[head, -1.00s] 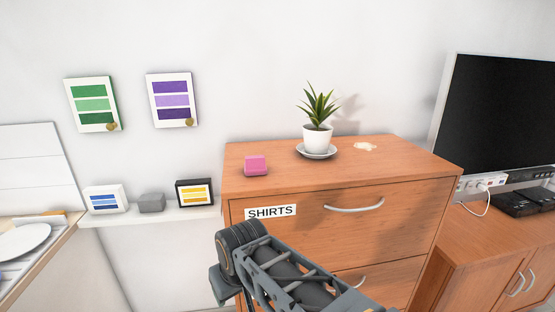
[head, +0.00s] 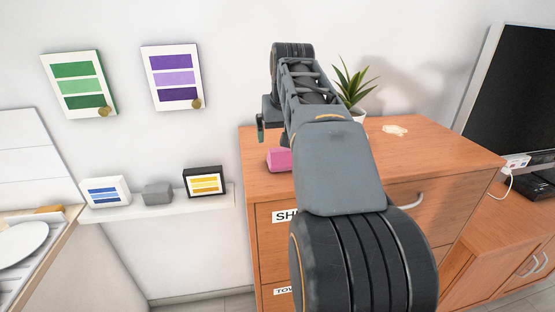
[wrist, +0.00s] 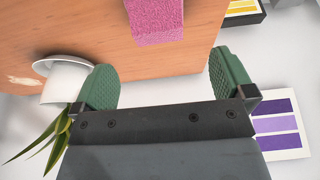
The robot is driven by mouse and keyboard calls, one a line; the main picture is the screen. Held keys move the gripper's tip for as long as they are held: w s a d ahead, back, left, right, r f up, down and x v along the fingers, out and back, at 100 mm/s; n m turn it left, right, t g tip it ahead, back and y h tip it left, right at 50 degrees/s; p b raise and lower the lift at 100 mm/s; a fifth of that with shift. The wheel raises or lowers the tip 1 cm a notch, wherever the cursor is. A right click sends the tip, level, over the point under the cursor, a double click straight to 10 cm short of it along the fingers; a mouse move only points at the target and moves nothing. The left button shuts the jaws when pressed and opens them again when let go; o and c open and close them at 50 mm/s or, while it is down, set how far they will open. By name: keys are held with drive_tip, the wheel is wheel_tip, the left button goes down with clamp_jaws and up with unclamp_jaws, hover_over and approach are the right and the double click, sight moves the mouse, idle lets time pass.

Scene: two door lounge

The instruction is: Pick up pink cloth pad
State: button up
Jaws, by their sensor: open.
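The pink cloth pad (head: 279,159) is a small block on the left part of the wooden dresser top (head: 256,143), partly hidden by my arm in the head view. In the wrist view the pad (wrist: 156,20) is at the top middle, cut off by the frame edge. My gripper's green fingers (wrist: 168,84) are open with nothing between them. The pad lies beyond the fingertips and apart from them. In the head view my gripper (head: 262,128) is above and behind the pad, mostly hidden by my arm.
A potted plant (head: 354,83) stands on the dresser to the right of the pad and shows near the left finger in the wrist view (wrist: 66,84). A pale spill (head: 395,130) lies farther right. A wall shelf (head: 170,206) holds small framed cards and a grey block.

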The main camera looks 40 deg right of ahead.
sight(280, 150)
drive_tip(key=x, duration=0.4)
drive_tip(key=shift+s+d, duration=0.1)
drive_tip(key=shift+s, duration=0.05)
drive_tip(key=shift+p+x, duration=0.3)
drive_tip(key=shift+x, duration=2.35)
drive_tip(key=shift+c, duration=0.2)
drive_tip(key=c, duration=0.9)
